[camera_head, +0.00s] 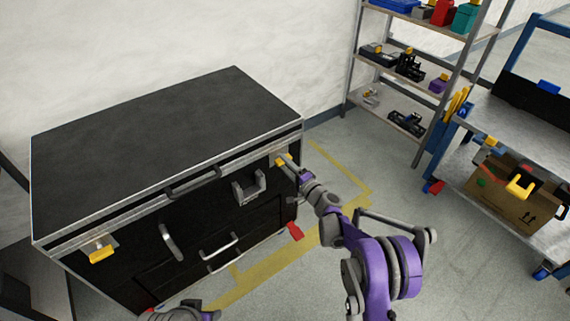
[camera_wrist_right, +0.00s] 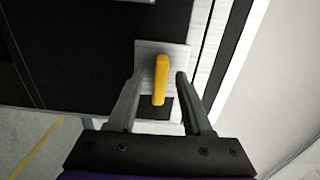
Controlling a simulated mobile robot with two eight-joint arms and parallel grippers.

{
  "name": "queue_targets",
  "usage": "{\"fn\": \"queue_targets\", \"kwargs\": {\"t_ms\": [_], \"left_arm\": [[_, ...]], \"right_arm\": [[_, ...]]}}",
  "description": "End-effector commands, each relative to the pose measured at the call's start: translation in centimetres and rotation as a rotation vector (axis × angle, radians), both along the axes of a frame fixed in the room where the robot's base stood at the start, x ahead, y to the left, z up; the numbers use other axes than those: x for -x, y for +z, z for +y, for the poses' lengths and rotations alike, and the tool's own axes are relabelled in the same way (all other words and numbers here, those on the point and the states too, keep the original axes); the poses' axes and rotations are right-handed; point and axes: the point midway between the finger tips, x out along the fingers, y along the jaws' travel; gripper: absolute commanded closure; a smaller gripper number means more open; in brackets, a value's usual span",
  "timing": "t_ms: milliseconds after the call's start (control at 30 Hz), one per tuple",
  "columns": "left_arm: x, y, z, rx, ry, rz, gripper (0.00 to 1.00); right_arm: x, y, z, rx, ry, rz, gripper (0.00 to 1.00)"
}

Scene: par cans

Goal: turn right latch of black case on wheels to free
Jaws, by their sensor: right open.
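The black case (camera_head: 160,140) with metal edges stands against the wall, its lid down. Its right latch is a yellow handle (camera_head: 281,160) on a metal plate at the front right. In the right wrist view the yellow right latch (camera_wrist_right: 161,80) lies between the two fingers of my right gripper (camera_wrist_right: 158,92), with a gap on each side. My right gripper (camera_head: 289,164) is open at the latch. The left latch (camera_head: 101,253) is also yellow, at the front left. A bit of my left arm shows at the bottom edge; its gripper's fingers cannot be made out.
A shelf (camera_head: 410,75) with several items stands at the back right. A blue-framed cart (camera_head: 500,120) with a cardboard box (camera_head: 512,205) is at the right. The grey floor (camera_head: 430,260) between case and cart is free, with yellow tape lines.

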Motion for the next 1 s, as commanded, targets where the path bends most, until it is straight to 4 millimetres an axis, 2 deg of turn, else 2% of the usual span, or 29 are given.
{"fn": "queue_targets", "kwargs": {"t_ms": [500,700,1000], "left_arm": [[0.1,1.1,0.0,0.0,0.0,-0.004,0.5],[0.1,1.2,0.0,0.0,0.0,-0.004,0.5],[0.1,1.2,0.0,0.0,0.0,-0.004,0.5]], "right_arm": [[7.3,0.1,-5.4,0.002,-0.002,-0.001,0.5],[8.4,0.0,-6.2,0.001,-0.001,0.0,0.5],[8.5,0.0,-6.2,0.001,-0.001,-0.001,0.5]]}}
